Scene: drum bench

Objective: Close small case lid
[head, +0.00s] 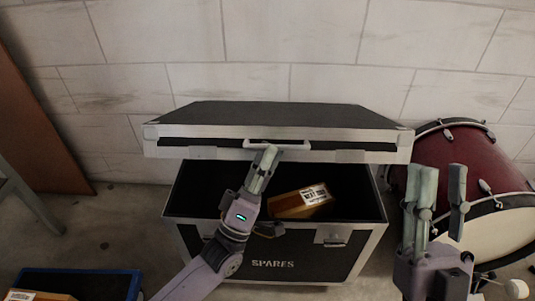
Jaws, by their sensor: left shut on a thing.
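The small case (289,260) is black with silver edges and the word SPARES on its front. Its lid (352,116) is raised and tilted above the box, with a gap in front through which the inside shows. My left gripper (266,151) is shut on the lid's front edge, at the pale handle (293,146) in the middle. A small orange-brown box (299,203) with a white label lies inside the case. My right gripper (437,172) is open and empty, to the right of the case and in front of the drum.
A dark red bass drum (460,160) stands right of the case. A blue-rimmed tray (136,287) holding an orange box is on the floor at front left. A brown panel (35,130) leans at the left. A block wall (290,50) is behind.

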